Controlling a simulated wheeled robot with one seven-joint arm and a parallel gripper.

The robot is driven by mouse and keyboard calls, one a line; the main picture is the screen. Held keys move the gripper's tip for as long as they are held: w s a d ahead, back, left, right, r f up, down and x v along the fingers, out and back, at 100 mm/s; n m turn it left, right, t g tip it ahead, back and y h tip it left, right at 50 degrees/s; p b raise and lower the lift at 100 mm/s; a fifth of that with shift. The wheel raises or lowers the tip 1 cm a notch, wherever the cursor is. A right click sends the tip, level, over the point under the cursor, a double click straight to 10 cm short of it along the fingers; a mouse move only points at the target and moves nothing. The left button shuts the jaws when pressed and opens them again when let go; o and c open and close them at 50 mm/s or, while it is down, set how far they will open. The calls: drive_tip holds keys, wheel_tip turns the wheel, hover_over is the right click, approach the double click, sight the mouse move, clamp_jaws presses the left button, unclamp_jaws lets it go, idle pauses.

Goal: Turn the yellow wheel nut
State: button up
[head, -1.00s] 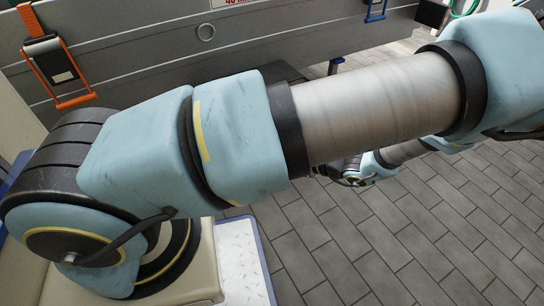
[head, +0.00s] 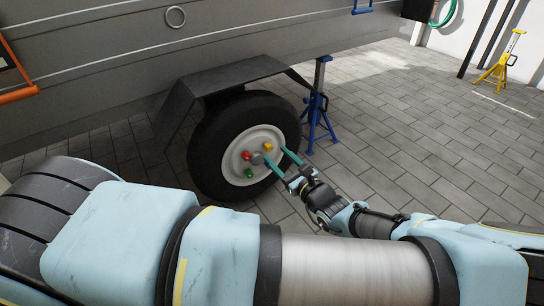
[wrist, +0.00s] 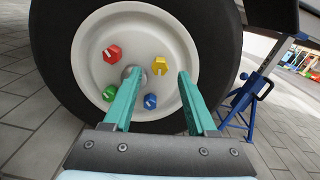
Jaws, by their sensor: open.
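The yellow wheel nut (wrist: 160,66) sits at the upper right of the hub on the white wheel (wrist: 91,44). It also shows in the head view (head: 267,147). A red nut (wrist: 112,54), a green nut (wrist: 109,93) and a blue nut (wrist: 150,102) sit around the grey hub (wrist: 133,73). My gripper (head: 275,155) is open and empty in front of the wheel, its two teal fingers pointing at it. In the wrist view, the yellow nut appears between and beyond the fingertips (wrist: 158,75). Whether a fingertip touches the wheel is unclear.
The black tyre (head: 212,160) stands under a dark fender (head: 225,77) on a grey trailer (head: 100,60). A blue jack stand (head: 318,115) stands close to the right of the wheel. A yellow stand (head: 500,65) is farther off. The tiled floor (head: 430,140) between is clear.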

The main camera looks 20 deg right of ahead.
sight(269, 149)
drive_tip(key=shift+w+a+b, duration=0.2)
drive_tip(key=shift+w+b, duration=0.05)
drive_tip(key=shift+w, duration=0.6)
drive_tip(key=shift+w+a+b, duration=0.15)
drive_tip(key=shift+w+b, duration=0.05)
drive_tip(key=shift+w, duration=0.65)
clamp_jaws()
